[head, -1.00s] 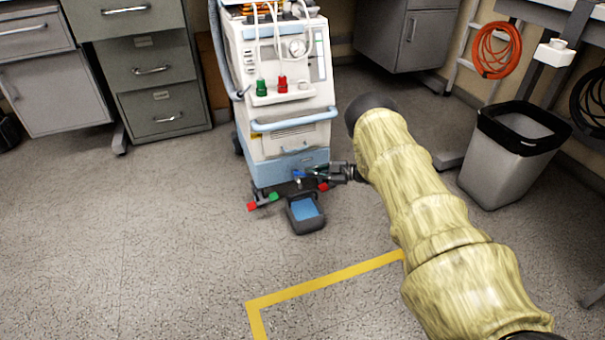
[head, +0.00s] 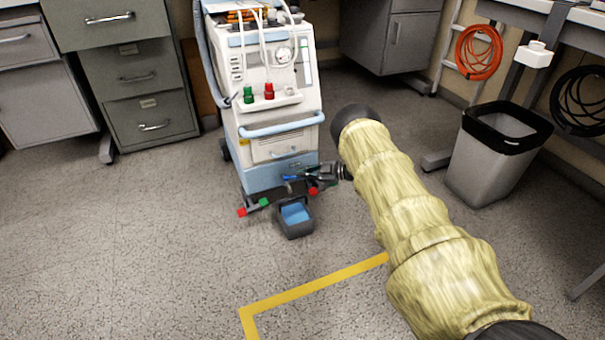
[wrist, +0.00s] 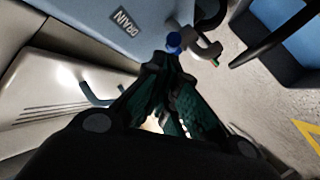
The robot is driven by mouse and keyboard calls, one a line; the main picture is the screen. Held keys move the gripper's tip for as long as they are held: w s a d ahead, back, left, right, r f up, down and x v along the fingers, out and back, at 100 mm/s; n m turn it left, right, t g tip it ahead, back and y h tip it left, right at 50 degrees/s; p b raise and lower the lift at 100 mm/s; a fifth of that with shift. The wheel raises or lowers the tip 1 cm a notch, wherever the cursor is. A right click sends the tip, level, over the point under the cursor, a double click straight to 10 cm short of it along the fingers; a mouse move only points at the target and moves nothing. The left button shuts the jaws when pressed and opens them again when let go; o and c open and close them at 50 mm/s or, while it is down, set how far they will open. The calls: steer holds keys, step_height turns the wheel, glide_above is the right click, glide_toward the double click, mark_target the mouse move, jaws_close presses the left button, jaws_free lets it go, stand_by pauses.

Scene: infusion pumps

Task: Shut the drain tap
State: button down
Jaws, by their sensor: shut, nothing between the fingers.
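The drain tap is low on the front of the white and blue machine (head: 270,120). In the wrist view its blue handle (wrist: 174,40) shows end-on just beyond my fingertips, with a pale spout (wrist: 208,50) to its right. The tap is small in the head view (head: 290,178). A "DRAIN" label (wrist: 125,22) is on the blue panel to its left in the wrist view. My gripper (wrist: 166,68) is shut and empty, its tips beside the handle; I cannot tell if they touch. In the head view my gripper (head: 308,174) reaches in from the right.
A dark basin (head: 294,230) with a blue inside stands on the floor below the tap. Red and green marked feet (head: 252,207) stick out beside it. A bin (head: 495,150) stands at right, drawers (head: 150,90) at left. The front floor is open, with yellow tape (head: 315,285).

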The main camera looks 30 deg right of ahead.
steer(key=r+p+v, duration=0.2)
steer(key=p+v, duration=0.4)
steer(key=v, duration=0.5)
steer(key=shift+w+r, duration=0.3)
steer(key=shift+w, duration=0.05)
